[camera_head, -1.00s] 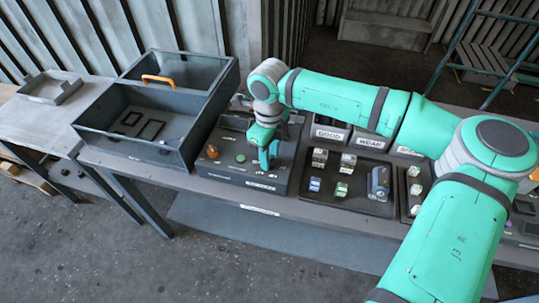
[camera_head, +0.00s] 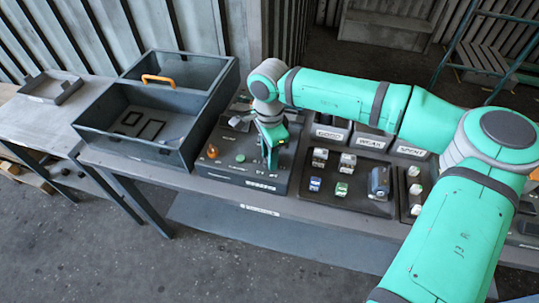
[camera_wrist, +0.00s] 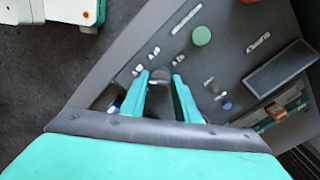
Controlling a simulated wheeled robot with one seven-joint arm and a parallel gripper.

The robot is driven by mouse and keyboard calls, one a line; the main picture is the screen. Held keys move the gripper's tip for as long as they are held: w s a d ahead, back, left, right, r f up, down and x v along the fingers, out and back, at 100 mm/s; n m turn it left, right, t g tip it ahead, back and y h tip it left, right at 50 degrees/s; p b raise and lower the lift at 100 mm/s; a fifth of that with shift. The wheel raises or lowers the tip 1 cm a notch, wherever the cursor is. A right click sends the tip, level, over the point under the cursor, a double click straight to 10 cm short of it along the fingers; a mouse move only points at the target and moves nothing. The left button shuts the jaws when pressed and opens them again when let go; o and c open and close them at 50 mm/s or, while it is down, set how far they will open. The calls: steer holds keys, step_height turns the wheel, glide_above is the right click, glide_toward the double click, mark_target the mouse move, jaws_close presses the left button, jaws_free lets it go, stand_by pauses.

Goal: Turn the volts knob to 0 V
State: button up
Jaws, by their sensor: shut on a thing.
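The control panel (camera_head: 225,170) is a dark grey box on the bench, with a green button (camera_head: 240,158) and an orange knob (camera_head: 212,150) to the left of my gripper. My gripper (camera_head: 270,163) points down at the panel's right part. In the wrist view my teal fingers (camera_wrist: 160,80) are closed around a round dark grey knob (camera_wrist: 160,74), which I take to be the volts knob. Its pointer and the scale marks are too small or hidden to read. The green button (camera_wrist: 201,36) also shows there, near white labels.
A dark open bin (camera_head: 125,150) with an orange handle (camera_head: 158,79) stands left of the panel. A tray (camera_head: 350,200) with small blocks lies to the right, before bins labelled GOOD and WEAK. A dark rectangular window (camera_wrist: 280,68) shows on the panel in the wrist view.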

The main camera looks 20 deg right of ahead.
steer(key=n, duration=0.5)
steer(key=shift+n, duration=0.3)
steer(key=n, duration=0.4)
steer(key=shift+d+n, duration=0.1)
steer(key=shift+n, duration=0.3)
steer(key=o, duration=1)
steer(key=shift+o, duration=0.2)
steer(key=shift+r, duration=0.1)
step_height(320, 180, up, 11)
